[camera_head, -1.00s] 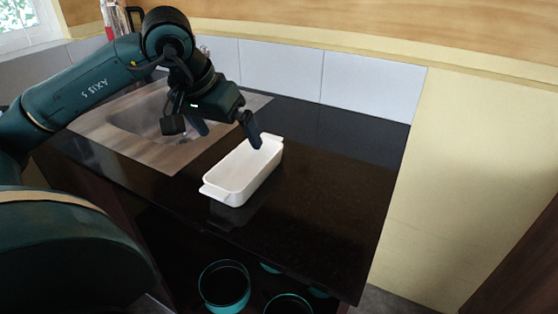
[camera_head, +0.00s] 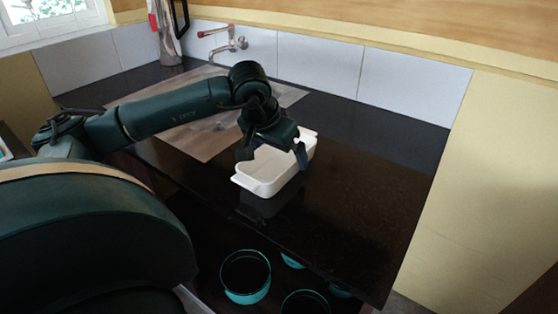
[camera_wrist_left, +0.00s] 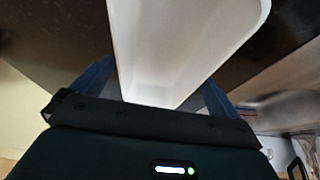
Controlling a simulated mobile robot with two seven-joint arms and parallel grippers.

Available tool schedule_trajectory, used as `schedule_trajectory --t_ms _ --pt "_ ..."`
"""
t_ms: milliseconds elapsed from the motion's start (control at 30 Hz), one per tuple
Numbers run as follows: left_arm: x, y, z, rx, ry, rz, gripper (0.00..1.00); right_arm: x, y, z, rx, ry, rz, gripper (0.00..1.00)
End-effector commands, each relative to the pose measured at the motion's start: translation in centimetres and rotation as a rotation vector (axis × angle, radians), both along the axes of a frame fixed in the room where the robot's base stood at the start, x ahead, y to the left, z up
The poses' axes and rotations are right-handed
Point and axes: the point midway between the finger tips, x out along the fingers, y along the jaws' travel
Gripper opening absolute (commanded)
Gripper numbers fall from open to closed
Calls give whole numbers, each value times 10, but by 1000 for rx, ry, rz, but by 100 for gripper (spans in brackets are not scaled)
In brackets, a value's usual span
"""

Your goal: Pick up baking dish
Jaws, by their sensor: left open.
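The white rectangular baking dish (camera_head: 268,188) sits upright on the black countertop, with a small handle at each short end. It also shows between my fingers in the left wrist view (camera_wrist_left: 185,45). My left gripper (camera_head: 272,156) is open and low over the dish, with one finger on each side of it across its width. The left gripper's blue fingers also show in the left wrist view (camera_wrist_left: 155,90). The gripper hides part of the dish's far side. I cannot tell whether the fingers touch it. My right gripper is not in view.
A steel sink (camera_head: 195,138) with a wall faucet (camera_head: 225,45) lies left of the dish. Teal-rimmed pots (camera_head: 246,277) stand below the counter. White tiles (camera_head: 320,70) back the counter. The counter right of the dish (camera_head: 365,180) is clear.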

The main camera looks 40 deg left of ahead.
Motion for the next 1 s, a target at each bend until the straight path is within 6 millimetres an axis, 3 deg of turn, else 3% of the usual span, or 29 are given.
schedule_trajectory --t_ms 333,1000 --pt "4 0 -9 0 -1 0 100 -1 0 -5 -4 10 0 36" --pt "4 1 -8 1 -5 0 45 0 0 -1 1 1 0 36"
